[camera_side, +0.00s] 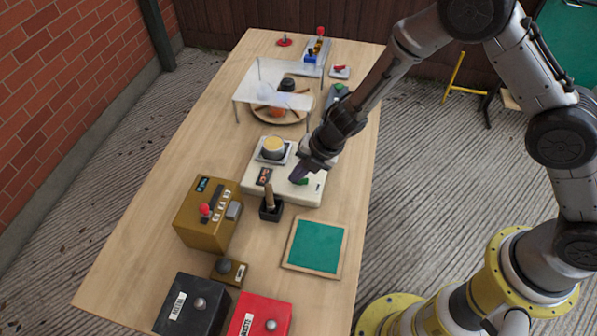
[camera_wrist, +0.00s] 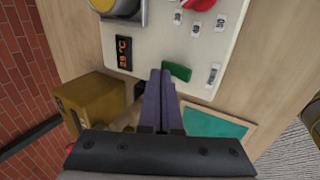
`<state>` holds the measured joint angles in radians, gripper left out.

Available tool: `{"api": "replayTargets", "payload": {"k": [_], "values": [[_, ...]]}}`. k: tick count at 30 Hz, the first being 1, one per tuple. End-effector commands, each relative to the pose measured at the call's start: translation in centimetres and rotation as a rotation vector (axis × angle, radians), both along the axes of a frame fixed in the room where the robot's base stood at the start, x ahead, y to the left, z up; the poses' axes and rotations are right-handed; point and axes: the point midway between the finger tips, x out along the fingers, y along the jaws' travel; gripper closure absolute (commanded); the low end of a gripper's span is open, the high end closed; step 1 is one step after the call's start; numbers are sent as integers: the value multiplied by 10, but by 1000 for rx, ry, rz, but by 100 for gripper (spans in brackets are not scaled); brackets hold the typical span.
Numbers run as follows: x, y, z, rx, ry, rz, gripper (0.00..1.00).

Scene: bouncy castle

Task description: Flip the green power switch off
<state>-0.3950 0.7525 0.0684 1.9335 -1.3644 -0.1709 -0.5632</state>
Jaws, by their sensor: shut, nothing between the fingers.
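The green power switch (camera_wrist: 177,71) sits on a cream control panel (camera_wrist: 150,38), which lies on the wooden table. It shows as a green block just right of my fingertips in the wrist view. In the side view, the green switch (camera_side: 303,182) is small and partly hidden beside my gripper. My gripper (camera_side: 297,176) is shut and empty, with purple fingers pointing down at the panel. In the wrist view the fingertips (camera_wrist: 160,74) appear close beside the switch's left end; I cannot tell whether they touch it. The panel also shows in the side view (camera_side: 255,188).
The panel carries a round yellow knob (camera_side: 273,147) and a red-digit display (camera_wrist: 124,53). A black holder with a wooden handle (camera_side: 270,207), a mustard box (camera_side: 205,225) and a green framed board (camera_side: 315,246) stand nearby. A clear-topped stand (camera_side: 273,85) is farther back.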

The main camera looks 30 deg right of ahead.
Motion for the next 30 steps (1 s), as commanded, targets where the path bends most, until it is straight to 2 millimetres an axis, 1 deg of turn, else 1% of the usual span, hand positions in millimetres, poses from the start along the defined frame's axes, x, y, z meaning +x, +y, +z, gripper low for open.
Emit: {"api": "replayTargets", "payload": {"k": [10, 23, 26, 30], "values": [[-10, -10, 1, 0, 0, 0, 100], [-10, -11, 2, -1, 0, 1, 100], [-10, -10, 6, 0, -1, 1, 100], [-10, -10, 16, 1, -2, 2, 100]]}}
